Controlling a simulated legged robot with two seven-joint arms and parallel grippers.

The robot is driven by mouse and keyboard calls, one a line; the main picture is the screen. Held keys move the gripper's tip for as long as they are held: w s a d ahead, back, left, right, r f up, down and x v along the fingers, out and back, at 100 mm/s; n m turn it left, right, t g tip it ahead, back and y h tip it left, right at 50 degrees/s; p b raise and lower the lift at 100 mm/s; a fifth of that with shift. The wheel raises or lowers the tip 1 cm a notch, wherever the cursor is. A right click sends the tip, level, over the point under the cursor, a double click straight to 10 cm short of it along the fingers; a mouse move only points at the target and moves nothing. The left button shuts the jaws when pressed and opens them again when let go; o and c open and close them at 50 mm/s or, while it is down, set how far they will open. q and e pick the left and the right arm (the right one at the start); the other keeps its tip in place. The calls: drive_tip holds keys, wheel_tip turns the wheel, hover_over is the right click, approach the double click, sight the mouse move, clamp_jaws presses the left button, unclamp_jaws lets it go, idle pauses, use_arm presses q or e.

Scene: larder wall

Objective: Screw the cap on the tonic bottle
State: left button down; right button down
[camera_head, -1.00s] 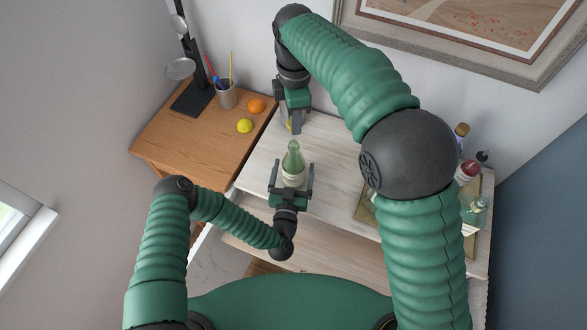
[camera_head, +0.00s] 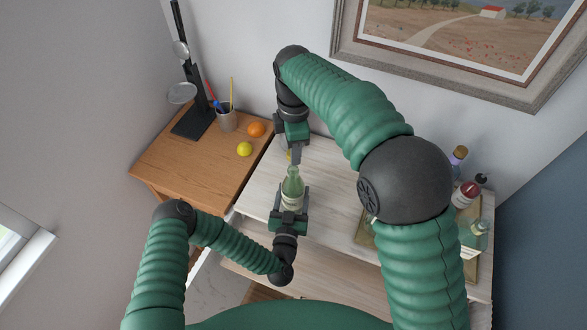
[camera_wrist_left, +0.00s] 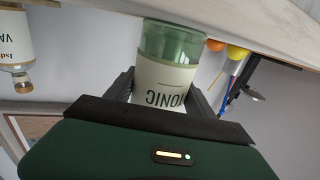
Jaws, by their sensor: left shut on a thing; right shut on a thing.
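The green glass tonic bottle (camera_head: 292,184) stands upright over the pale worktop. My left gripper (camera_head: 290,199) is shut around its labelled body. In the left wrist view the bottle (camera_wrist_left: 170,45) appears upside down, its TONIC label between the fingers of my left gripper (camera_wrist_left: 165,92). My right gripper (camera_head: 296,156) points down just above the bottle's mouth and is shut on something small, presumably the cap. The fingers hide it, so I cannot tell whether it touches the neck.
The pale worktop (camera_head: 330,205) has free room right of the bottle. A tray (camera_head: 366,233) with several bottles stands at the right. A wooden table (camera_head: 185,160) at the left holds a lemon (camera_head: 244,149), an orange (camera_head: 256,129) and a pencil cup (camera_head: 227,118).

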sight(293, 168)
drive_tip(key=shift+f, duration=1.25)
drive_tip(key=shift+f, duration=0.85)
drive_tip(key=shift+f, duration=0.6)
drive_tip(key=m, duration=0.4)
drive_tip(key=shift+s+m, duration=0.1)
drive_tip(key=shift+m, duration=0.3)
drive_tip(key=m, duration=0.6)
drive_tip(key=shift+a, duration=0.1)
drive_tip(key=m, duration=0.6)
drive_tip(key=shift+m, duration=0.4)
drive_tip(key=m, duration=0.6)
drive_tip(key=shift+a, duration=0.15)
